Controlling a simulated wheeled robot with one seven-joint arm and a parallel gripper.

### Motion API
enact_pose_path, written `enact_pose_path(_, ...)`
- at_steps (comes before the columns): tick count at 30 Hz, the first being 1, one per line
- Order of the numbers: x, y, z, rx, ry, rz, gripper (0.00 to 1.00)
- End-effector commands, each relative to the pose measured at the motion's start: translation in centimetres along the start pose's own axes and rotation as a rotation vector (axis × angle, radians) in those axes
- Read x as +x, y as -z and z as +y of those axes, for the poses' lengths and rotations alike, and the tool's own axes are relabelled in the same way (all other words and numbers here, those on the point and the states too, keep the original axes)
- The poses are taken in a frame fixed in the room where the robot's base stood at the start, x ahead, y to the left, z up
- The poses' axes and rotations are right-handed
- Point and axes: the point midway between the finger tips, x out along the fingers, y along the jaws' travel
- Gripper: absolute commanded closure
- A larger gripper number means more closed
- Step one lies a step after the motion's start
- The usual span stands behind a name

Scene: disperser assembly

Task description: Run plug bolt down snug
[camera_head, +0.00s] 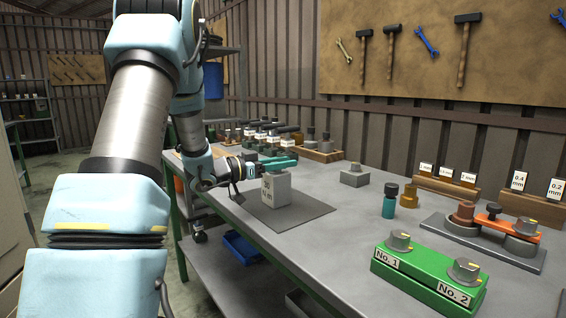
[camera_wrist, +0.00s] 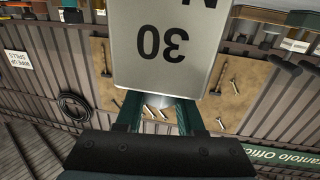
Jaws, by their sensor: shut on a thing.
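A grey block marked 30 N (camera_head: 277,190) stands upright over the dark mat on the bench; I cannot tell if its base touches the mat. My gripper (camera_head: 284,162) comes in from the left, its teal fingers shut at the block's top. The wrist view shows the block (camera_wrist: 170,70) upside down, filling the upper middle, with my gripper (camera_wrist: 158,106) at its edge. The exact part between the fingertips is hidden. I cannot pick out a plug bolt for certain. Grey bolt-like knobs (camera_head: 399,241) sit on the green No. 1 and No. 2 holder (camera_head: 425,279).
An orange lever fixture (camera_head: 512,229) stands on a grey plate at the right. The bench between mat and green holder is clear.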

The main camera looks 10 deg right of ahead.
Motion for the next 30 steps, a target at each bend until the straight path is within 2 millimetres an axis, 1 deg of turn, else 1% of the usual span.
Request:
enact_pose_path(12,0.08,0.05,0.13,0.0,-0.01,0.002,1.0)
enact_pose_path(13,0.08,0.05,0.13,0.0,-0.01,0.002,0.61)
enact_pose_path(18,0.07,0.04,0.11,0.0,-0.009,0.002,0.41)
enact_pose_path(21,0.07,0.04,0.1,0.0,-0.009,0.002,0.32)
enact_pose_path(27,0.05,0.03,0.09,0.0,-0.008,0.001,0.32)
enact_pose_path(30,-0.31,0.0,0.05,0.0,-0.007,0.001,0.32)
